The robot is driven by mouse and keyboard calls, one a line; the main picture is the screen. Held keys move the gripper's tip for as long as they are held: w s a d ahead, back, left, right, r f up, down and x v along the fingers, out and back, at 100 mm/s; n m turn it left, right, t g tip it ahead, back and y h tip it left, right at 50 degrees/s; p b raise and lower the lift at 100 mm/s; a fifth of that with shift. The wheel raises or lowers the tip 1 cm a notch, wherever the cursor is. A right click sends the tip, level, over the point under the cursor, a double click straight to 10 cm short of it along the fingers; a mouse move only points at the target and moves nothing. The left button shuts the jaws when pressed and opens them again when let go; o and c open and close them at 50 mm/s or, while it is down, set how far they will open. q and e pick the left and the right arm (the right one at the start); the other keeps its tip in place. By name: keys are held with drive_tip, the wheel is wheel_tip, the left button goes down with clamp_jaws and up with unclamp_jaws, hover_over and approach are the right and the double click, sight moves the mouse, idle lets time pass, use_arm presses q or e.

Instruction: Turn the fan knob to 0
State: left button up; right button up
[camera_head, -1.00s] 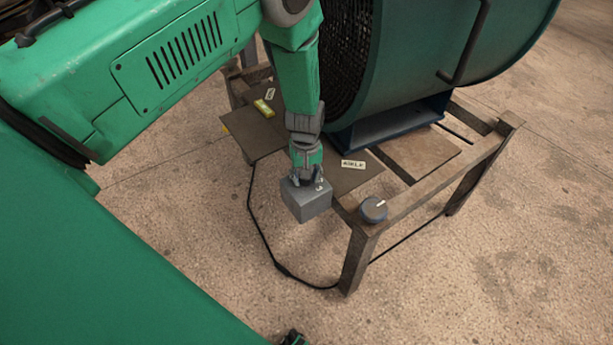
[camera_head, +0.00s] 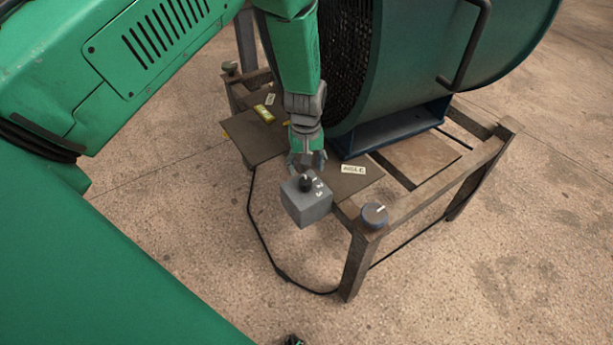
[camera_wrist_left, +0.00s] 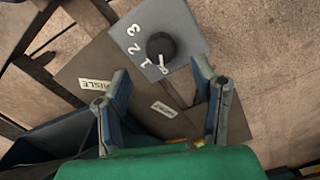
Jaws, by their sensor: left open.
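The fan knob (camera_head: 306,183) is a small black dial on top of a grey control box (camera_head: 308,209) at the front corner of the fan stand. In the left wrist view the knob (camera_wrist_left: 161,46) sits on the grey plate with 1, 2 and 3 printed around its left side. A short white mark shows at its lower edge; I cannot tell whether it is a pointer or a printed 0. My left gripper (camera_head: 307,166) is open and empty, just behind the knob and apart from it. Its fingers (camera_wrist_left: 160,84) are spread below the knob in the wrist view. My right gripper is not in view.
A large green fan (camera_head: 415,60) stands on a rusty metal frame (camera_head: 435,185). A black cable (camera_head: 262,240) runs on the open floor.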

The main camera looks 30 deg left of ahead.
sight(306, 179)
use_arm(q)
wheel_tip(306, 179, up, 6)
idle(0.4)
drive_tip(key=s+f+m+y, duration=0.1)
drive_tip(key=s+f+m, duration=0.1)
drive_tip(key=s+f, duration=0.45)
drive_tip(key=s+f+m, duration=0.2)
drive_tip(key=s+f, duration=0.1)
drive_tip(key=s, duration=0.6)
drive_tip(key=s+d+m, duration=0.1)
drive_tip(key=s+m, duration=0.2)
drive_tip(key=s, duration=0.4)
drive_tip(key=s+d+f+m+h, duration=0.1)
drive_tip(key=s+d+m, duration=0.1)
drive_tip(key=s, duration=0.6)
drive_tip(key=shift+d+m+t, duration=0.3)
drive_tip(key=shift+m, duration=0.1)
drive_tip(key=shift+w+f, duration=0.15)
drive_tip(key=shift+w, duration=0.05)
